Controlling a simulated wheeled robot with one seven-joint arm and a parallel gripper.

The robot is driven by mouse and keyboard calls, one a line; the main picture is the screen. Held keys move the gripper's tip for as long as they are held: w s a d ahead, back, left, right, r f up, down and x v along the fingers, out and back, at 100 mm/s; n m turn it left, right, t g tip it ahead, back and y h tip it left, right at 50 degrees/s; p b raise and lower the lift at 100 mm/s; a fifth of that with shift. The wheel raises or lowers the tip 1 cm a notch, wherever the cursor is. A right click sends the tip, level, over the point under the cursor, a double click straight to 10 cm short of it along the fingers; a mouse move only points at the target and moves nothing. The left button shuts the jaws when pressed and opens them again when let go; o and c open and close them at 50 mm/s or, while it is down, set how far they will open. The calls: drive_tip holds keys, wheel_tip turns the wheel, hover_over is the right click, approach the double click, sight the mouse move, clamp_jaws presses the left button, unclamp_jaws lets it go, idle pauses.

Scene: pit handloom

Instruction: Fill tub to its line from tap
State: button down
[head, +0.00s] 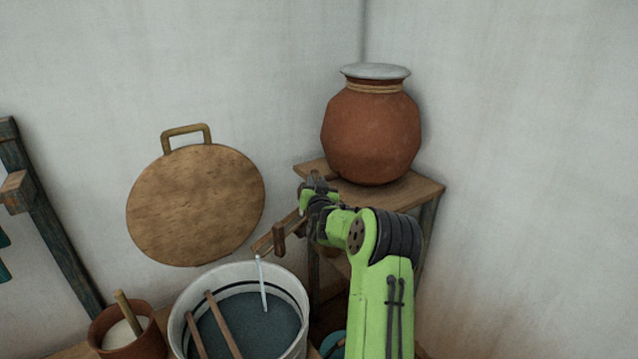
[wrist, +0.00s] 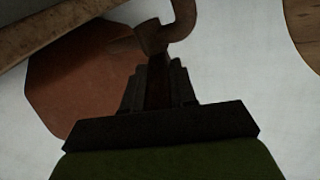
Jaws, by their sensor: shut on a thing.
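The tub (head: 176,323) is white and round, at the bottom of the head view. Bluish water (head: 255,327) fills much of it. A dark line (head: 240,287) runs round its inner wall, a little above the water at the far side. The brown tap (head: 268,242) reaches out over the tub, and a thin pale stream (head: 262,280) falls from its end into the water. My gripper (head: 316,188) is at the tap's near end, shut on a dark brown part (wrist: 158,82) that looks like the tap's handle. The jaws partly hide it. A curved brown piece (wrist: 180,25) shows beyond the jaws.
A lidded clay pot (head: 371,135) stands on a wooden stand (head: 420,192) in the corner. Two wooden sticks (head: 222,325) lean in the tub. A small clay pot (head: 135,345) with a stick stands at left.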

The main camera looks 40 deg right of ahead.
drive_tip(key=shift+w+a+r+m+g+h, duration=0.1)
drive_tip(key=shift+w+a+m+g+h, duration=0.3)
drive_tip(key=shift+m+g+h, duration=0.3)
drive_tip(key=shift+w+a+m+g+h+b, duration=0.1)
drive_tip(key=shift+m+g+h+b, duration=0.3)
drive_tip(key=shift+m+g+h, duration=0.15)
drive_tip(key=shift+g+h, duration=0.25)
drive_tip(key=shift+g, duration=0.1)
drive_tip(key=c, duration=0.9)
unclamp_jaws()
drive_tip(key=b+v, duration=0.4)
drive_tip(key=v, duration=1.1)
drive_tip(key=shift+s+a, duration=0.25)
drive_tip(key=shift+a, duration=0.05)
